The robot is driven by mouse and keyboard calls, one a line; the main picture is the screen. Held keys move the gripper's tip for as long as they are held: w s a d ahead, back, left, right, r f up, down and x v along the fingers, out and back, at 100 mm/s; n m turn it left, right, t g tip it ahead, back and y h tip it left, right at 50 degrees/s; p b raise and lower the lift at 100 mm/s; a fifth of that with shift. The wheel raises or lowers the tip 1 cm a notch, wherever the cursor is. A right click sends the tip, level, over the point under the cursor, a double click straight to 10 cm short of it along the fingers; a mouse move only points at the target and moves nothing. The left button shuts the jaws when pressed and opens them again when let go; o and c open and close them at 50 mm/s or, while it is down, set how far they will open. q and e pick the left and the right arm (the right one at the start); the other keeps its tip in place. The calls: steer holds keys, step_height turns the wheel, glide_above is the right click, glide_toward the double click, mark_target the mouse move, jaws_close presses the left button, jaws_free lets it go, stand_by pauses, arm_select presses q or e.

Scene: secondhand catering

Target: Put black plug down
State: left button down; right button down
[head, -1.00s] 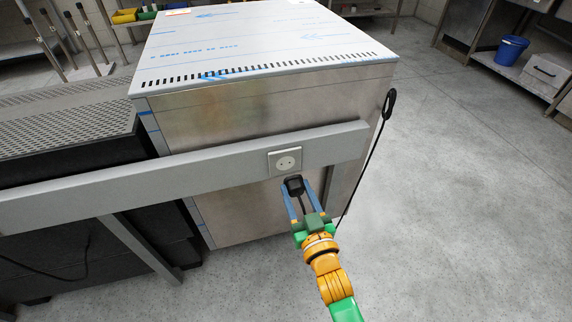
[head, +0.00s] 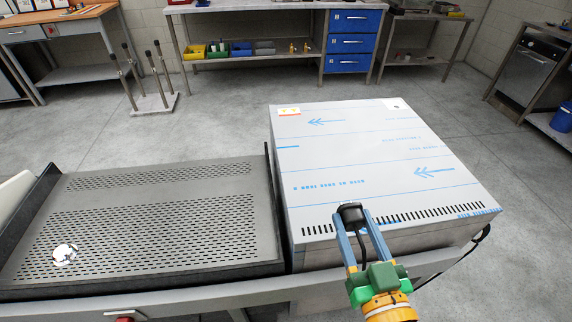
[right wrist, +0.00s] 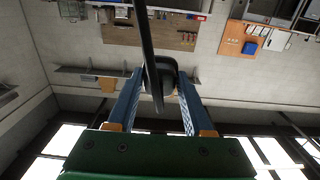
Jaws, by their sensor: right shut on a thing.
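The black plug (head: 351,214) is held between the blue fingertips of my right gripper (head: 355,218), which is shut on it. In the head view the plug shows in front of the slotted front edge of the metal cabinet's top (head: 375,165); I cannot tell whether it touches the cabinet. Its black cord runs back between the fingers. In the right wrist view the plug (right wrist: 165,72) sits between the fingertips, with the cord crossing in front. My left gripper is not in view.
A perforated dark metal deck (head: 150,220) lies left of the cabinet, with a small white object (head: 65,254) on it. A grey rail (head: 200,298) runs along the front. A bench with blue drawers (head: 354,43) stands at the back.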

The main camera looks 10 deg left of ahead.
steer(key=b, duration=0.1)
steer(key=w+b, duration=0.1)
steer(key=b, duration=0.1)
steer(key=shift+a+f, duration=0.2)
steer(key=shift+a, duration=0.15)
steer(key=w+a+f, duration=0.2)
steer(key=w+f, duration=0.1)
steer(key=w, duration=0.4)
steer(key=b, duration=0.3)
glide_above(321, 213)
steer(key=f, duration=0.5)
steer(key=shift+s, duration=0.25)
steer(key=f, duration=0.2)
steer(key=shift+w+f, duration=0.25)
steer(key=shift+f, duration=0.55)
